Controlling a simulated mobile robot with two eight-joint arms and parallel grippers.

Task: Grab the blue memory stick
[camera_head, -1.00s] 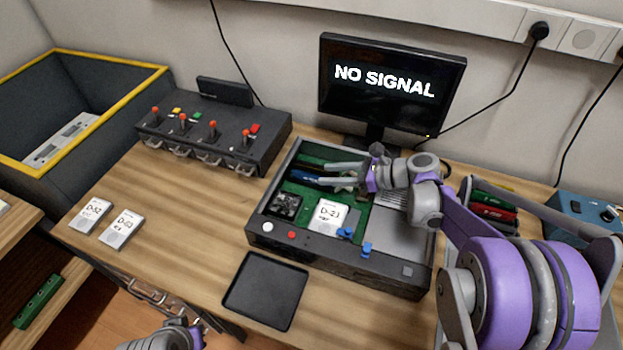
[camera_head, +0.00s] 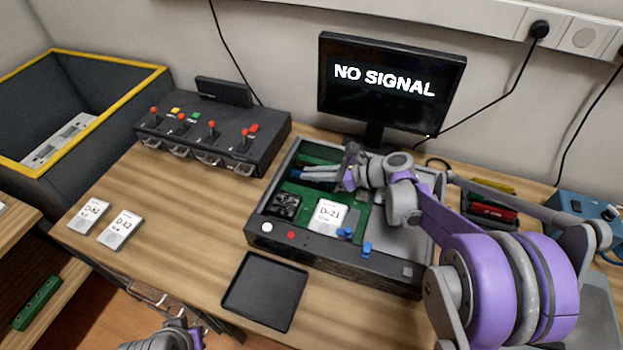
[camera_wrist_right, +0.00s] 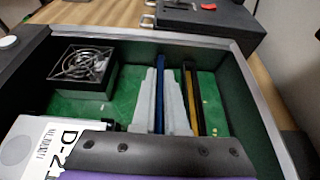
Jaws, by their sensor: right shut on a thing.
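The blue memory stick (camera_wrist_right: 159,104) stands in a slot of the open computer case (camera_head: 330,265), on the green board. My right gripper (camera_wrist_right: 161,76) reaches into the case with its grey fingers on both sides of the stick, shut on it. A dark stick with a yellow edge (camera_wrist_right: 192,98) stands beside the right-hand finger in the wrist view. My left arm shows at the bottom edge of the head view; its fingers cannot be made out.
A fan (camera_head: 286,203) and a D-21 drive (camera_head: 328,215) sit in the case. A black tray (camera_head: 264,290) lies in front. A lever box (camera_head: 215,135) stands left, a monitor (camera_head: 392,85) behind. Red and green sticks (camera_head: 490,211) lie right of the case.

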